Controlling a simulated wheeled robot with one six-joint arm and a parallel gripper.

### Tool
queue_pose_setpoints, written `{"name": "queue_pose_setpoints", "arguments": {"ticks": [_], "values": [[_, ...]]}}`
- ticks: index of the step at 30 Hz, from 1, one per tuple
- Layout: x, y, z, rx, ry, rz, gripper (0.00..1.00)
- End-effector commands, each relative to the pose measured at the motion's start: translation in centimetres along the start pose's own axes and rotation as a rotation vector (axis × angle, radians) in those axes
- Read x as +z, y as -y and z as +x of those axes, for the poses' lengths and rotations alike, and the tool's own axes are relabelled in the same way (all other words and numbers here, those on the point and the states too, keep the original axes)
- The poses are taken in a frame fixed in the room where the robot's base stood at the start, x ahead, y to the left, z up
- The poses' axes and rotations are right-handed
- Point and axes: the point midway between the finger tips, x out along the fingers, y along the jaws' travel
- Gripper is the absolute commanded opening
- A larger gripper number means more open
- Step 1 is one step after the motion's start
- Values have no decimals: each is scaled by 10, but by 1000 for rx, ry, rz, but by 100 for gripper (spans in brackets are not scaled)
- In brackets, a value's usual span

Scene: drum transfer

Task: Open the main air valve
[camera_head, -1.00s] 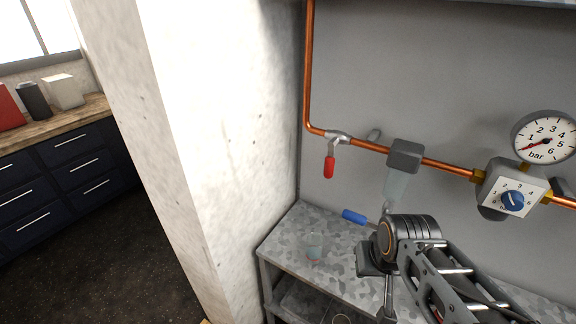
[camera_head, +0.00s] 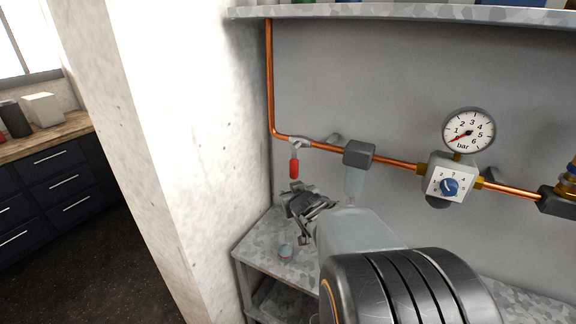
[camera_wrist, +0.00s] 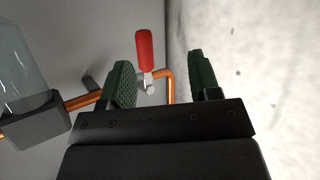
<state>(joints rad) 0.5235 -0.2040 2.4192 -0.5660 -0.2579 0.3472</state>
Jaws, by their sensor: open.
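The main air valve has a red lever handle (camera_head: 294,167) that hangs down from a silver valve body (camera_head: 300,143) on the copper pipe, near the wall corner. My gripper (camera_head: 311,206) is just below the handle in the head view, above the galvanized bench. In the wrist view my gripper (camera_wrist: 161,82) has its green-padded fingers apart with nothing between them. The red handle also shows in the wrist view (camera_wrist: 145,50), beyond the fingertips and closer to the left finger. I see no contact between the fingers and the handle.
A grey filter unit (camera_head: 359,153) with a clear bowl hangs on the pipe right of the valve. A regulator with a blue knob (camera_head: 450,186) and a pressure gauge (camera_head: 469,130) sit further right. A white pillar (camera_head: 165,150) stands close on the left.

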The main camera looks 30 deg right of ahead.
Motion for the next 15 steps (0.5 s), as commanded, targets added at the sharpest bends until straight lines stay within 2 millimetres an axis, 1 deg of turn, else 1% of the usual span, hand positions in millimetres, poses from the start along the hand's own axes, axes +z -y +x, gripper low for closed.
{"name": "queue_pose_setpoints", "arguments": {"ticks": [1, 3, 6, 9, 15], "values": [[-1, -16, 8, -5, -63, 9, 57], [-6, -30, 14, -36, -156, 17, 57], [-9, -44, 17, -94, -262, 33, 57], [-9, -54, 15, -150, -339, 50, 57], [-9, -62, 11, -227, -421, 74, 57]]}}
